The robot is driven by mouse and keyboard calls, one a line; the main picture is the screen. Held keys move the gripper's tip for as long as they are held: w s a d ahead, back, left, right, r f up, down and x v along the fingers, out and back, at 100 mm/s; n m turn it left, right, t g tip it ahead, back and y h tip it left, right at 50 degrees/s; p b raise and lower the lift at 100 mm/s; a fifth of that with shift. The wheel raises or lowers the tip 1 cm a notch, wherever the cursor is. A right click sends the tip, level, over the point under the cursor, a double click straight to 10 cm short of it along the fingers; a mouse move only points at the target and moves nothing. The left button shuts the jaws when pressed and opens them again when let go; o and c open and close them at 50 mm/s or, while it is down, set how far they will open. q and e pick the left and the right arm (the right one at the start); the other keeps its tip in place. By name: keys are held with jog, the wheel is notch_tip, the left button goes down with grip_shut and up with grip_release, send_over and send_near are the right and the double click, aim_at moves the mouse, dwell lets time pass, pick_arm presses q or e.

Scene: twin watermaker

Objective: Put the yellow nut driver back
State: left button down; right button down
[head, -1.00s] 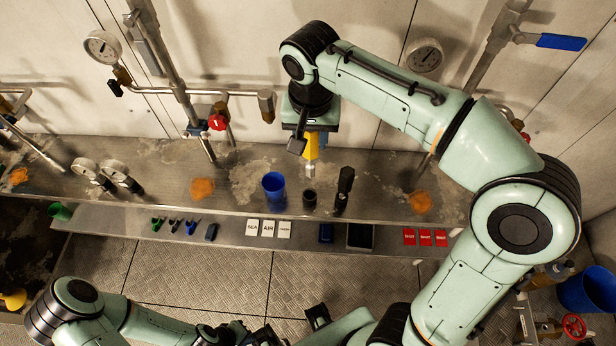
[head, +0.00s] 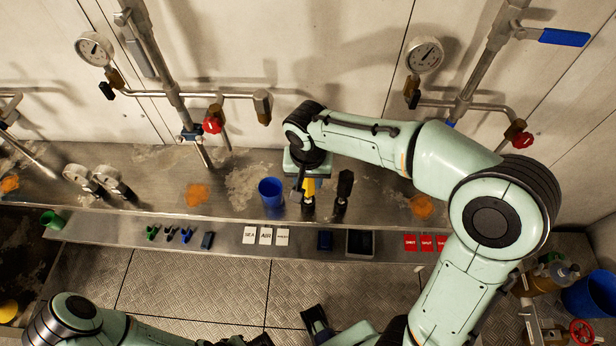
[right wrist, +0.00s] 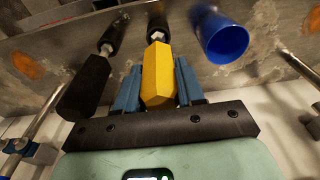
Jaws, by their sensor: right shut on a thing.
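My right gripper (head: 307,197) is shut on the yellow nut driver (head: 309,186) above the bench. In the right wrist view, the yellow handle (right wrist: 157,75) is between the blue fingers. Its silver shaft points at a black holder (right wrist: 157,22) on the bench. The tip looks to be at or in the holder's mouth; I cannot tell how deep. In the head view the holder is mostly hidden under the gripper. My left arm is at the bottom left; its gripper's jaws do not show clearly near the bottom edge (head: 240,341).
A blue cup (head: 271,190) stands just left of the gripper. A black-handled tool (head: 344,186) stands upright close on the right. Pipes, gauges (head: 424,54) and a blue-handled valve (head: 564,37) line the wall. Labels (head: 266,236) and small tools lie on the front ledge.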

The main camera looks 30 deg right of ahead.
jog(key=c, duration=0.7)
grip_release()
jog(key=r, duration=0.4)
jog(key=r+p, duration=0.1)
jog(key=r, duration=0.3)
jog(key=s+r, duration=0.1)
jog(key=r, duration=0.3)
jog(key=shift+a+p, duration=0.35)
jog(key=shift+p, duration=0.05)
